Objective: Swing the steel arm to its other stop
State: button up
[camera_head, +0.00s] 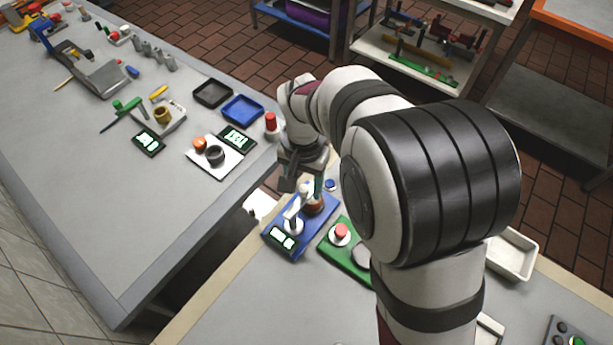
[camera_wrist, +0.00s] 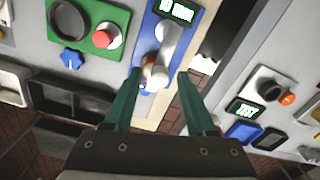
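The steel arm (camera_head: 293,211) is a pale lever on a blue base plate (camera_head: 270,238) with a small lit display (camera_head: 283,238). In the wrist view the steel arm (camera_wrist: 171,42) runs down from its pivot below the display to a pale rounded end, beside a reddish-brown part. My gripper (camera_wrist: 159,73) has two green fingers, open, one on each side of the lever's end. I cannot tell whether either finger touches it. In the head view my gripper (camera_head: 308,184) is low over the far end of the blue plate, partly hidden by its own body.
A green plate (camera_head: 345,250) with a red button (camera_head: 340,231) stands right beside the blue one. A gap separates this table from the left table, which holds a white plate (camera_head: 228,161), a blue tray (camera_head: 242,108) and a black tray (camera_head: 212,93). A white tray (camera_head: 512,258) lies right.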

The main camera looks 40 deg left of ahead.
grip_shut()
dwell(1.3)
